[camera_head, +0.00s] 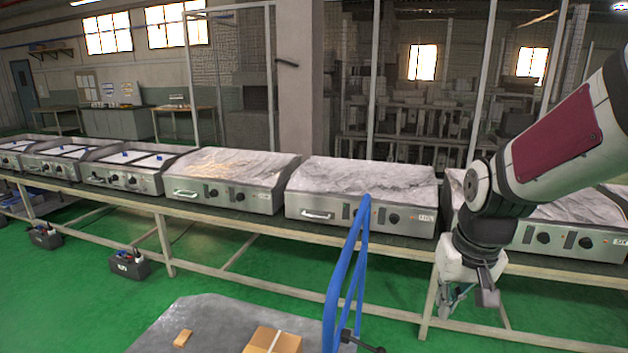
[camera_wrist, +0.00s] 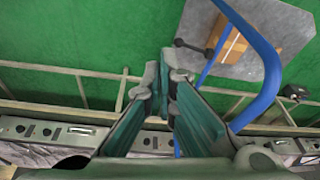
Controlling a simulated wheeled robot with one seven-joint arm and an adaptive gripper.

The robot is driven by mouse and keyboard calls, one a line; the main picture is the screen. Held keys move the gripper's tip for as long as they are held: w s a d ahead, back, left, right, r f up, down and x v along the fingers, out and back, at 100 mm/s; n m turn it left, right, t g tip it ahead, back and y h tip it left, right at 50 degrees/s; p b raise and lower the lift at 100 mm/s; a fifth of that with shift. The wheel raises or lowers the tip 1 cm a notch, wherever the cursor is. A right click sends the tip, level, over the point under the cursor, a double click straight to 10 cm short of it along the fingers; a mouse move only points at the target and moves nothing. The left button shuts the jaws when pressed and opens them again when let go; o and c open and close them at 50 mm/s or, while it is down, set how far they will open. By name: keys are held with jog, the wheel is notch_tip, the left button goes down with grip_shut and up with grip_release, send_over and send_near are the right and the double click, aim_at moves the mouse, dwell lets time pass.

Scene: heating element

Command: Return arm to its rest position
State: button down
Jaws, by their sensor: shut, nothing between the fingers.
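My arm comes in from the right in the head view and bends down in front of the row of griddles. My gripper (camera_head: 458,303) hangs pointing down at the front edge of the long bench (camera_head: 240,215), below the griddle's front panel. In the wrist view my gripper (camera_wrist: 164,82) shows two green-padded fingers, shut with nothing held. Green floor and the bench frame lie beyond the fingertips.
Several steel griddles (camera_head: 362,188) stand along the bench. A cart with a grey top (camera_head: 215,315), a blue handle (camera_head: 345,270) and a cardboard box (camera_head: 272,341) stands in front. The handle rises left of my gripper. Black toolboxes (camera_head: 128,265) sit on the green floor.

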jog(key=s+a+r, duration=0.1)
jog(key=s+r, duration=0.1)
jog(key=s, duration=0.4)
jog(key=s+a+r+n+t, duration=0.1)
jog(key=s+r, duration=0.2)
jog(key=s, duration=0.3)
jog(key=s+a+r+t, duration=0.1)
jog(key=s+r, duration=0.2)
jog(key=s, duration=0.3)
jog(key=shift+r, duration=0.2)
jog(key=shift+a, duration=0.1)
